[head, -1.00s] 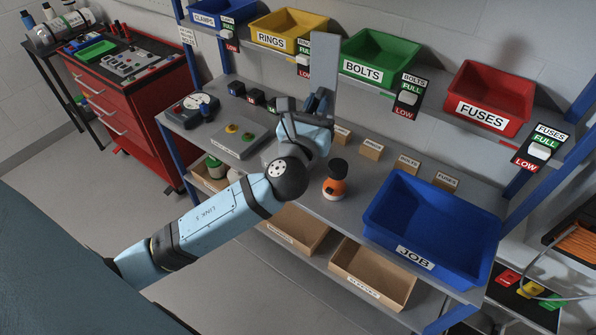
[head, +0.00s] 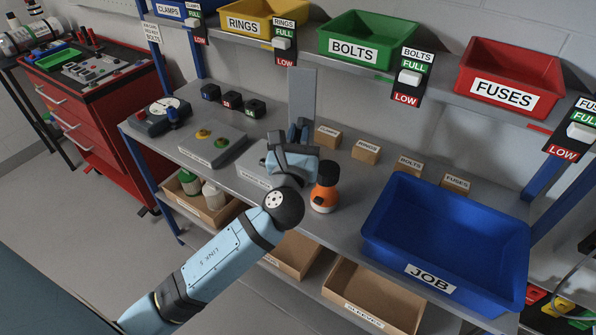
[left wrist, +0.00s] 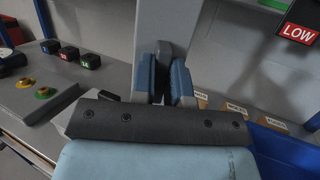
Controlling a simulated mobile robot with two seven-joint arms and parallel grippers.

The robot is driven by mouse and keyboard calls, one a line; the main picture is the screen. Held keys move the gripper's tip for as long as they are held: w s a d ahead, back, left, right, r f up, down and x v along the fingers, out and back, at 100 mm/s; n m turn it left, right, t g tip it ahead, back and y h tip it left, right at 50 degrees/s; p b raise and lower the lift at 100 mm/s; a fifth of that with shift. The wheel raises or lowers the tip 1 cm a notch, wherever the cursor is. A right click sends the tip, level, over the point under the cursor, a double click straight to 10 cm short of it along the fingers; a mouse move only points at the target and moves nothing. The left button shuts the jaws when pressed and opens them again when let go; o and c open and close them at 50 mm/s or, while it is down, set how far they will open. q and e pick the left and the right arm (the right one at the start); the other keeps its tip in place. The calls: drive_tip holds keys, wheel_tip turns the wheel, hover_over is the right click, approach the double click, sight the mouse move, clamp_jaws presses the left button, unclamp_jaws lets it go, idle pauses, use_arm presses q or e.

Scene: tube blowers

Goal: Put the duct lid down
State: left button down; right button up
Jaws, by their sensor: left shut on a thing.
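The duct lid (head: 301,92) is a long, flat grey strip standing upright above the workbench. My left gripper (head: 299,132) is shut on its lower part. The left wrist view shows the lid (left wrist: 167,22) rising from between the blue fingers (left wrist: 166,80). The lid's top reaches about the height of the upper shelf's front edge. Its lower end is hidden by the gripper, so I cannot tell whether it touches the bench (head: 345,185). My right gripper is not in view.
A pale labelled plate (head: 257,176) lies partly behind my arm. Small cardboard boxes (head: 366,151) line the back, with the blue JOB bin (head: 445,235) at right. A grey button panel (head: 212,145) lies left.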

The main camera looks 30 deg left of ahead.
use_arm(q)
wheel_tip(320, 180, down, 9)
drive_tip(key=b, duration=0.2)
drive_tip(key=shift+r, duration=0.15)
drive_tip(key=c, duration=1.1)
unclamp_jaws()
drive_tip(key=shift+r, duration=0.1)
